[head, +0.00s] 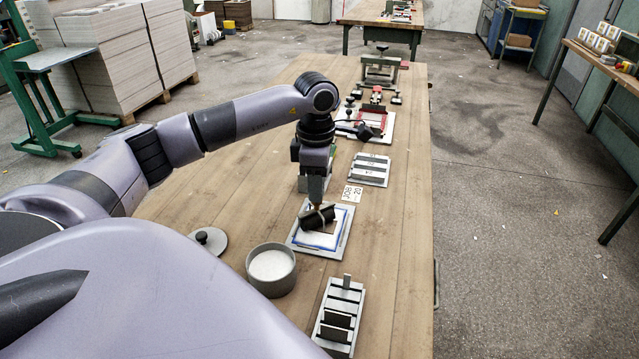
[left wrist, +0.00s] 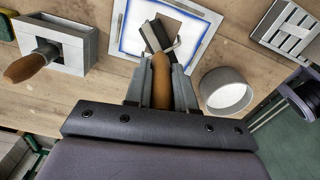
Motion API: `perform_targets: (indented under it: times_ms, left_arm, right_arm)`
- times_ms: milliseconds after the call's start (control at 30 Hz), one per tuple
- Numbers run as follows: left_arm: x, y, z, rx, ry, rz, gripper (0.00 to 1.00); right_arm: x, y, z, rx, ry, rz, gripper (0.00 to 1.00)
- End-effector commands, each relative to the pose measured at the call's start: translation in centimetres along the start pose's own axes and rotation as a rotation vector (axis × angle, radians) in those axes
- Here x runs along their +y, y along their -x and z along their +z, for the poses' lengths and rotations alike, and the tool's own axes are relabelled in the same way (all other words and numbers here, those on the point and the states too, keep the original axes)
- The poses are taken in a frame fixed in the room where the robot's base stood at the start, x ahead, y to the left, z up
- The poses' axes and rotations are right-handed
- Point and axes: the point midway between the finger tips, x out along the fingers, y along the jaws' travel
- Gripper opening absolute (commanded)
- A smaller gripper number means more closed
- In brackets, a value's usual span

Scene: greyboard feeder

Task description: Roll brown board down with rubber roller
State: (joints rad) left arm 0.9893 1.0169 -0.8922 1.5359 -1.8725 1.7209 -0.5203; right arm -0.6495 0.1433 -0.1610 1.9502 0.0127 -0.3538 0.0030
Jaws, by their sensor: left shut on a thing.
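My left gripper (head: 315,203) is shut on the wooden handle of the rubber roller; the gripper also shows in the left wrist view (left wrist: 161,85). The roller (head: 318,217) has a dark cylinder, and it is over the brown board (head: 325,240). In the left wrist view the roller (left wrist: 158,36) hides part of the brown board (left wrist: 184,30). The board lies inside a blue outline on a white sheet on a grey plate (head: 298,246). I cannot tell whether the roller touches the board. My right gripper is not in view.
A round grey pot (head: 271,268) with white content stands left of the plate, with a lid (head: 208,239) beyond it. A slotted rack (head: 338,314) is nearer me and another (head: 370,169) farther off. A "JOB 20" card (head: 352,193) lies nearby. The table's right strip is clear.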

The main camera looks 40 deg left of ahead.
Motion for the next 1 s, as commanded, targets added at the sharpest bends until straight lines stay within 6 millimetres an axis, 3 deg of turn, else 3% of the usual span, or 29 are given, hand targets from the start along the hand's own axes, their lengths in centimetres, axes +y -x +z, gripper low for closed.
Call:
perform_targets:
  times_ms: [100,233,633,1000]
  left_arm:
    - [-0.1,-0.1,-0.3,0.005,0.001,-0.002,0.0]
    - [0.0,2.6,-0.5,0.002,0.003,0.002,0.0]
    - [-0.1,6.0,-0.9,0.001,0.008,0.001,0.0]
    - [-0.1,8.1,-1.7,0.002,0.015,0.001,0.0]
  right_arm:
    - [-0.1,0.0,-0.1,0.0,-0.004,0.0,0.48]
    - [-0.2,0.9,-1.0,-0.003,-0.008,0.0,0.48]
    - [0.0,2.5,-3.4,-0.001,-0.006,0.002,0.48]
    - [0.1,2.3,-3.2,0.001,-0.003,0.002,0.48]
